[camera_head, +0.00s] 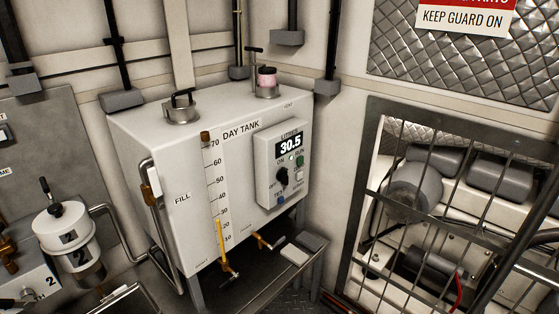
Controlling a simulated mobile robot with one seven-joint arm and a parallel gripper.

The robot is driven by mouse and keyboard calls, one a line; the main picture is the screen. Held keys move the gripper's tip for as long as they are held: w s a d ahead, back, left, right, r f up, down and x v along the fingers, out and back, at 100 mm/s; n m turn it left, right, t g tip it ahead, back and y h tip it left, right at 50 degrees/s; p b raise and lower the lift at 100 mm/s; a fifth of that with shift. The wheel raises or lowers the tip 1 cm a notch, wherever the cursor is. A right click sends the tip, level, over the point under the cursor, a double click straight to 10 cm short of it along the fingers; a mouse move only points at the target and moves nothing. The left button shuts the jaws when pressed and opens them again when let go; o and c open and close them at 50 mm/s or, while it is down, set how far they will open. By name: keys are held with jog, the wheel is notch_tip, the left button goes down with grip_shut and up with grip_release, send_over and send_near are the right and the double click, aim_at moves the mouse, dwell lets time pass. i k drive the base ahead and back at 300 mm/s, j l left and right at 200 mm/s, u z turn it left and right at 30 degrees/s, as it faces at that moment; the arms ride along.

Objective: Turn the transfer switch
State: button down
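A small grey control box (281,165) is mounted on the front of the white day tank (235,165). It has a display (289,145) reading 30.5 and a black rotary switch knob (282,177) with small lettering around it, including ON above. The knob looks roughly upright, but its exact setting is too small to tell. Whether this knob is the transfer switch cannot be read. A green light, a pale square button and a blue button sit near the knob. My gripper is not in view.
A metal guard frame with bars (362,205) encloses machinery at the right. A white filter canister (66,232) stands at the left. Brass valves (268,241) and a low metal rail (278,270) are below the tank. The space before the control box looks clear.

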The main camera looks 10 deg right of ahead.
aim_at(282, 176)
jog(key=i+l+z, duration=0.2)
jog(key=l+z, duration=0.3)
jog(key=i+l+z, duration=0.25)
jog(key=z, duration=0.25)
